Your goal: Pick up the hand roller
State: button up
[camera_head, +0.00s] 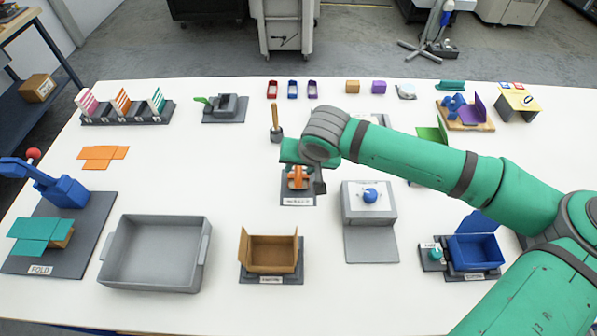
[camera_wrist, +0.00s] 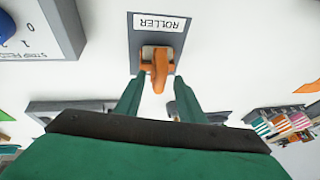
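The hand roller (camera_head: 298,178) is orange and sits on a dark grey base plate with a label at the middle of the table. In the wrist view the orange roller (camera_wrist: 158,66) rests on its plate (camera_wrist: 140,40) marked ROLLER, its handle pointing toward my gripper. My gripper (camera_wrist: 157,82) is open, one green finger on each side of the handle with gaps between. It shows no contact. In the head view my gripper (camera_head: 303,170) is over the roller and hides part of it.
A grey box-like unit with a blue knob (camera_head: 370,194) stands close right of the roller. A brown open box (camera_head: 270,256) and a grey tray (camera_head: 155,283) are nearer the front. A wooden-handled tool (camera_head: 275,122) stands behind. Bare table lies left of the roller.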

grip_shut()
jog(key=shift+r, duration=0.1)
jog(key=shift+r, duration=0.6)
jog(key=s+d+r, duration=0.9)
jog(key=d+r, duration=0.1)
jog(key=r, duration=0.1)
jog(key=shift+d+r, duration=0.3)
jog(key=shift+d, duration=0.1)
jog(key=c, duration=0.7)
grip_release()
grip_shut()
